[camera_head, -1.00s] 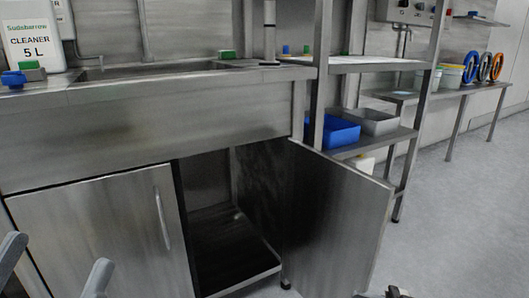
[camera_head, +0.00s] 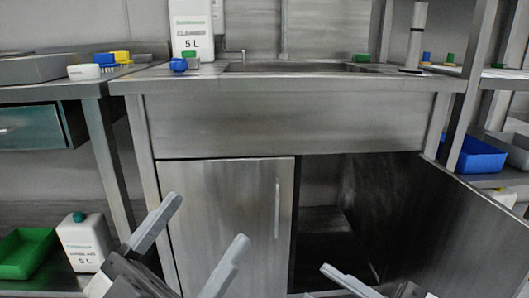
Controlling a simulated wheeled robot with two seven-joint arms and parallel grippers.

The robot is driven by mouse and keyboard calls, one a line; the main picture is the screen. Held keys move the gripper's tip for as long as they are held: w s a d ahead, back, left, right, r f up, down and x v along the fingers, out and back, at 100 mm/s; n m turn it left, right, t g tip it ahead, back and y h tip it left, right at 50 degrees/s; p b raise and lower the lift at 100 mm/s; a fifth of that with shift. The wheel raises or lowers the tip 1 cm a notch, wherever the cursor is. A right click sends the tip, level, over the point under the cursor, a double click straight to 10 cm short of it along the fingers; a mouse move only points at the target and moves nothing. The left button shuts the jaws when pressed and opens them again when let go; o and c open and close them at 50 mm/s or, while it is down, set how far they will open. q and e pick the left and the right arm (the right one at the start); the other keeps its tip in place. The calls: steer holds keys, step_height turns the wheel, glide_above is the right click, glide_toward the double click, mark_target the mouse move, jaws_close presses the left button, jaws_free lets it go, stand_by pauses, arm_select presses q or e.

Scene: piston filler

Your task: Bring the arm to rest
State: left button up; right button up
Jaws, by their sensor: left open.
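My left gripper (camera_head: 210,219) is at the bottom left of the centre in the head view. Its two grey fingers are spread wide apart with nothing between them. It shows in front of the closed left door (camera_head: 222,225) of the steel sink cabinet. My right gripper (camera_head: 345,280) shows only in part at the bottom edge, in front of the dark open cabinet bay. One grey finger and some dark parts are visible, and how far it is open does not show.
The cabinet's right door (camera_head: 465,235) stands open towards me. A sink counter (camera_head: 290,84) holds a cleaner canister (camera_head: 190,30). At left are a side bench with a drawer (camera_head: 30,128), a green tray (camera_head: 25,252) and a white jug (camera_head: 84,243). A blue bin (camera_head: 480,155) sits on the right shelf.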

arm_select(q)
steer(key=w+a+r+n+g+y+p, duration=0.25)
steer(key=w+n+y+p, duration=0.4)
steer(key=p, duration=1.35)
arm_select(e)
steer(key=w+d+r+m+t+h, duration=0.2)
steer(key=w+r+m+t+h, duration=0.3)
steer(key=r+m+h, duration=0.65)
arm_select(q)
steer(key=s+a+f+n+g+y+p, duration=0.1)
steer(key=s+a+f+g+y+p, duration=0.2)
steer(key=s+p, duration=0.7)
steer(key=a+g+y+p, duration=0.1)
steer(key=g+y+p, duration=0.1)
steer(key=p, duration=0.4)
steer(key=shift+g+p, duration=0.4)
steer(key=shift+g, duration=0.15)
arm_select(e)
steer(key=s+d+f+m+g+h, duration=0.1)
steer(key=s+d+f+m+g, duration=0.2)
steer(key=s+g, duration=0.3)
steer(key=shift+s+d+f+m+g, duration=0.35)
steer(key=shift+s+f, duration=0.2)
steer(key=shift+f, duration=0.2)
